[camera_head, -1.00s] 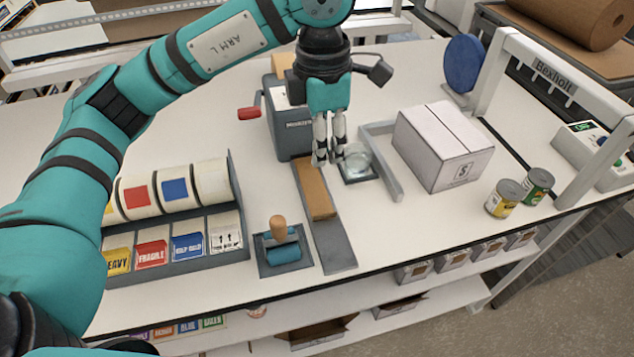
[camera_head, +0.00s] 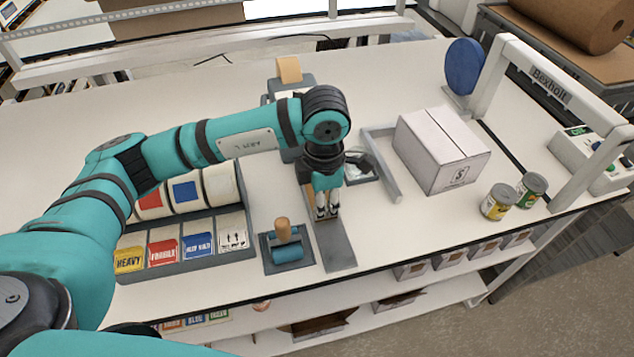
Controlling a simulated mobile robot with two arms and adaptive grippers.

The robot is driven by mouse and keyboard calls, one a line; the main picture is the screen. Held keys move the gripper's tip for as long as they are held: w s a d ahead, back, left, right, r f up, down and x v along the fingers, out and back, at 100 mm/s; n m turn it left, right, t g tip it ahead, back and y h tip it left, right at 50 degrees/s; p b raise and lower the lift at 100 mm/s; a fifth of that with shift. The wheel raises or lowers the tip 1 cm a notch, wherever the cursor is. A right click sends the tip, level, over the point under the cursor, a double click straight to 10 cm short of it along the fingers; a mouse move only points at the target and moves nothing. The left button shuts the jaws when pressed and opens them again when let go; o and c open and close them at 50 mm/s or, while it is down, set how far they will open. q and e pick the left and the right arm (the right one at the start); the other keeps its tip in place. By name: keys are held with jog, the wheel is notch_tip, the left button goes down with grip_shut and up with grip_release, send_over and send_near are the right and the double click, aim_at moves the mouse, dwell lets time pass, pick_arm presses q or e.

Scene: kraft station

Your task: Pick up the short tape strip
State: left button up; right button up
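The short brown tape strip (camera_head: 313,204) lies lengthwise on a long grey plate (camera_head: 338,250) on the white table. My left gripper (camera_head: 327,214) points down over the strip, with its fingertips close above or at it. Its two fingers show a narrow gap, and nothing is seen held between them. The gripper and wrist hide much of the strip; I cannot tell whether the fingers touch it. My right gripper is not in view.
A blue-roller tool (camera_head: 288,253) stands left of the plate, beside the label rack (camera_head: 205,262). A tape dispenser is partly hidden behind my arm. A white box (camera_head: 442,150) and two cans (camera_head: 498,201) stand to the right, near a grey frame (camera_head: 386,180).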

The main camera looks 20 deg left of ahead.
pick_arm(q)
jog(key=shift+f+p, duration=0.3)
jog(key=shift+f, duration=1.1)
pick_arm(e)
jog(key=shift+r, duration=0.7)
pick_arm(q)
jog(key=shift+c, duration=0.5)
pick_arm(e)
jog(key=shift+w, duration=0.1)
pick_arm(q)
jog(key=shift+w, duration=0.1)
grip_shut()
